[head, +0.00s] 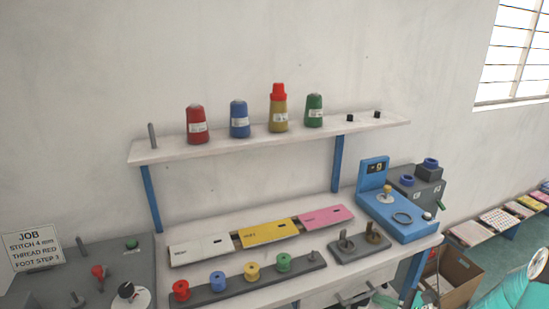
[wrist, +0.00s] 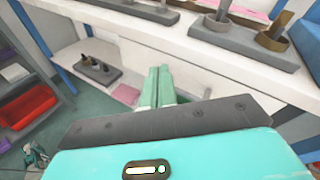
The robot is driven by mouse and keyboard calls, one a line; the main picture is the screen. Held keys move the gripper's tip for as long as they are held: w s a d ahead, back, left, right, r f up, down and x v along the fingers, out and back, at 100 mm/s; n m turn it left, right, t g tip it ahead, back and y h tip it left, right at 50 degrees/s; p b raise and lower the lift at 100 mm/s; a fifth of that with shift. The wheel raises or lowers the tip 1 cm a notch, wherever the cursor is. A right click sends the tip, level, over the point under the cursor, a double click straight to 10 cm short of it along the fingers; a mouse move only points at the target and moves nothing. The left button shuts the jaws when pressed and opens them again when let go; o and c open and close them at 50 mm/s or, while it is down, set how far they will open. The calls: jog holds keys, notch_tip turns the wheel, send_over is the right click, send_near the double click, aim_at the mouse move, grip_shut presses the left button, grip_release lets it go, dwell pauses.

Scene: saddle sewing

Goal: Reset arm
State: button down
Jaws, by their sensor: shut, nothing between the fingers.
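My gripper (wrist: 157,75) shows in the wrist view as two pale green fingers lying side by side, shut with nothing between them. A dark grey plate and a turquoise housing of my wrist fill the lower part of that view. In the head view a turquoise part of my arm shows at the bottom right corner, low beside the table's right end. I cannot make out the fingertips clearly there.
A shelf (head: 270,135) above carries several thread cones. A sign (head: 33,248) stands left. A brown box (head: 455,275) is at right. A red bin (wrist: 28,112) is at left in the wrist view.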

jog(key=s+a+r+n+g+h, duration=0.3)
jog(key=s+a+r+n+g, duration=0.6)
jog(key=a+r+n, duration=0.35)
jog(key=s+a+r+n+t+h, duration=0.2)
jog(key=s+r+n+t+h, duration=0.2)
jog(key=s+r+n+h, duration=0.4)
notch_tip(320, 180, up, 3)
jog(key=s+n, duration=0.2)
jog(key=shift+s+h, duration=0.3)
jog(key=shift+s, duration=0.05)
